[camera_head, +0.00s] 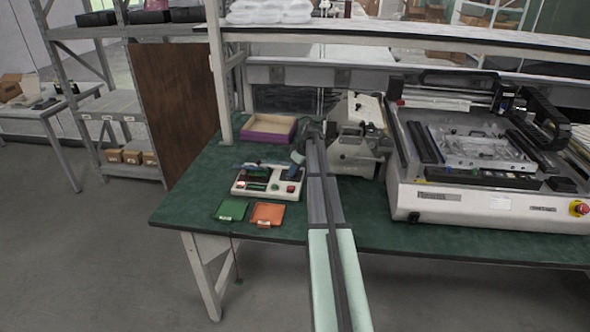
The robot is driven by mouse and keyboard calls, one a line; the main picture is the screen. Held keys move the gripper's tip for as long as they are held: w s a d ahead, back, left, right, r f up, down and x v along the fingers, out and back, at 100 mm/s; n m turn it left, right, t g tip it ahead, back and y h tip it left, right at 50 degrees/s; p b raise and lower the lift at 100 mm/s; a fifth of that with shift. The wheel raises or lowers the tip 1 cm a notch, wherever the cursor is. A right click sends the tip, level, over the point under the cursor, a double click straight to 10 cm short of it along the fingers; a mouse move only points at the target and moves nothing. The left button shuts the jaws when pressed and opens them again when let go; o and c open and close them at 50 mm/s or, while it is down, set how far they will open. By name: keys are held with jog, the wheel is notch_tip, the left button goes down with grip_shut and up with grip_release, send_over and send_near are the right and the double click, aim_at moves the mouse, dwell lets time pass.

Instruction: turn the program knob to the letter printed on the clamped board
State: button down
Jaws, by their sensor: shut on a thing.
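A white test fixture (240,187) sits on the green bench, left of my arm. A small green board (257,186) lies in its left part, apparently the clamped one. Any letter on it is too small to read. A red button (290,188) is on the fixture's right part. My gripper (297,163) is at the fixture's back right corner, small and dark in this view. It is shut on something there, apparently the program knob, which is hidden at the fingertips. The knob's pointer and dial letters cannot be made out.
A green tray (231,210) and an orange tray (268,214) lie in front of the fixture. A purple-edged wooden box (268,130) stands behind it. A large white machine (480,205) fills the bench's right side. A shelf (420,37) spans above.

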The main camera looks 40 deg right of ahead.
jog(key=m+h, duration=0.1)
jog(key=m, duration=0.3)
jog(key=m+h, duration=0.1)
jog(key=m, duration=0.1)
jog(key=shift+a+m+h, duration=0.25)
jog(key=shift+m+h, duration=0.05)
jog(key=m+h, duration=0.1)
jog(key=m, duration=0.2)
jog(key=m+g+h, duration=0.1)
jog(key=m, duration=0.2)
jog(key=shift+a, duration=0.1)
jog(key=shift+m, duration=0.3)
jog(key=c, duration=0.8)
grip_release()
jog(key=shift+w, duration=0.1)
jog(key=shift+c, duration=0.2)
jog(key=v, duration=1.4)
jog(key=shift+a+f, duration=0.1)
